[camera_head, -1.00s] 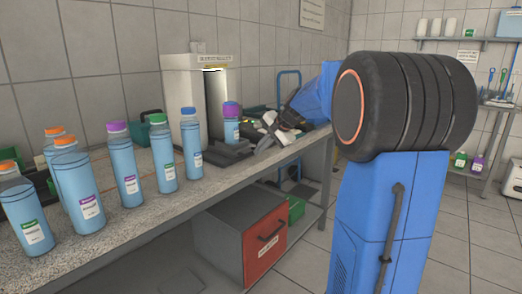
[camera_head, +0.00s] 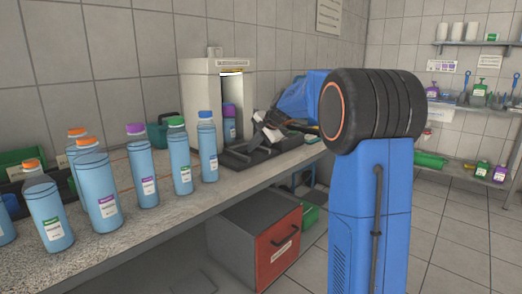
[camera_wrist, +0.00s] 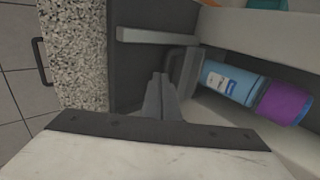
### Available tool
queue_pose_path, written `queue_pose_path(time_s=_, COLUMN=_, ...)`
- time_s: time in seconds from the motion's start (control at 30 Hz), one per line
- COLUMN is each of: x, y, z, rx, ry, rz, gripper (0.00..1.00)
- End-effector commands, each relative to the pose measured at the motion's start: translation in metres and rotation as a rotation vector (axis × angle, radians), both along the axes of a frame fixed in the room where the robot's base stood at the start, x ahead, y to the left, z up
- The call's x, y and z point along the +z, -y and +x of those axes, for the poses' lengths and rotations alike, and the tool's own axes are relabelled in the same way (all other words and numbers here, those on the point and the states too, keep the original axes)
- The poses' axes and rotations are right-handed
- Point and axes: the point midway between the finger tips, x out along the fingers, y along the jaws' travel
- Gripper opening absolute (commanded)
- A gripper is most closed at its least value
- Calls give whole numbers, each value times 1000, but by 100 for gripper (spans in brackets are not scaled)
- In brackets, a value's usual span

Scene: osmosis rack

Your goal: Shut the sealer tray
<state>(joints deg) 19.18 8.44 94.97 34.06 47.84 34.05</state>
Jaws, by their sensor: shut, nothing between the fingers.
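The sealer (camera_head: 200,110) is a pale cabinet with a lit upright opening, standing on the speckled counter. A blue bottle with a purple cap (camera_head: 229,122) stands within the opening; it also shows in the wrist view (camera_wrist: 232,82). The dark grey sealer tray (camera_head: 238,157) is low at the front of the cabinet. In the wrist view a grey upright part of the tray (camera_wrist: 187,68) stands between the bottle and my fingers. My gripper (camera_head: 256,138) is shut and empty, its tips (camera_wrist: 160,78) close to that part. I cannot tell whether they touch.
Several blue bottles with coloured caps (camera_head: 143,170) stand on the counter (camera_head: 170,215) left of the sealer. A grey cabinet with a red front (camera_head: 278,250) sits below. A blue hand truck (camera_head: 312,178) stands behind my arm.

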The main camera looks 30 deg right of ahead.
Motion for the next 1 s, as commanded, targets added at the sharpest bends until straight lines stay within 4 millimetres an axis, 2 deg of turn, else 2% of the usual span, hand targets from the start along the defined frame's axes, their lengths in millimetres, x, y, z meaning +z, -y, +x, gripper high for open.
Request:
queue_pose_path(time_s=0.2, x=-1, y=-9, z=25, rx=1, ry=-2, rz=2, gripper=0)
queue_pose_path(time_s=0.4, x=-1, y=-13, z=36, rx=1, ry=-1, rz=0, gripper=0)
queue_pose_path(time_s=1.0, x=0, y=-14, z=40, rx=-1, ry=2, rz=1, gripper=0)
